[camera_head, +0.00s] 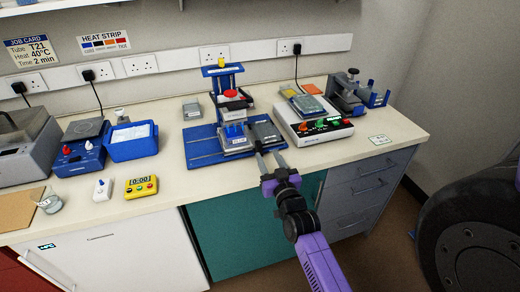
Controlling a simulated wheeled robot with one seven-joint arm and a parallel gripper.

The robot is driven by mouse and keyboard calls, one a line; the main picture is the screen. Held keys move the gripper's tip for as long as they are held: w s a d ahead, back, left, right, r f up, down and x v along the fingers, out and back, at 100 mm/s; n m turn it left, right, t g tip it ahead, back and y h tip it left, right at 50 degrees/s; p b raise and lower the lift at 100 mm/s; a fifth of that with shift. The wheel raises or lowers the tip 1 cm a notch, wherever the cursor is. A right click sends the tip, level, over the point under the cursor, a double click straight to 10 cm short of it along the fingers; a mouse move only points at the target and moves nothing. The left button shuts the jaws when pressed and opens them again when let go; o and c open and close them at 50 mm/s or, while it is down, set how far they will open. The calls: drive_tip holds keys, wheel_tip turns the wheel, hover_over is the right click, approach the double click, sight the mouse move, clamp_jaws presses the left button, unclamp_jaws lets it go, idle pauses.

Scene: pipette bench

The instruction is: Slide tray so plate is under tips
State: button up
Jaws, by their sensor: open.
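A blue stand (222,72) with a red knob rises from a blue base (205,150) on the bench. Blue tips (234,129) show low on the stand, over a pale block at its front. A dark grey plate (265,131) lies at the right end of the base, to the right of the tips and not under them. The tray beneath it is hard to tell apart from the plate. My gripper (270,154) is open and empty at the front edge of the plate, fingers pointing towards it. Whether a finger touches it, I cannot tell.
A white box with coloured knobs (318,128) stands close on the right. A blue tub (132,142), a yellow timer (141,188) and a blue heater (79,158) are on the left. The left part of the blue base is bare.

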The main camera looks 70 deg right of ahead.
sight(260, 149)
drive_tip(key=shift+w+d+f+p, duration=0.15)
drive_tip(key=shift+w+d+f, duration=0.25)
drive_tip(key=shift+w+d, duration=0.5)
drive_tip(key=shift+w+d+f+p, duration=0.1)
drive_tip(key=shift+w+d+f, duration=0.3)
drive_tip(key=shift+w+d, duration=0.5)
drive_tip(key=shift+w+d+f+p, duration=0.15)
drive_tip(key=shift+w+d+f, duration=0.25)
drive_tip(key=shift+w+d, duration=0.5)
drive_tip(key=shift+s, duration=0.1)
drive_tip(key=shift+c, duration=0.2)
clamp_jaws()
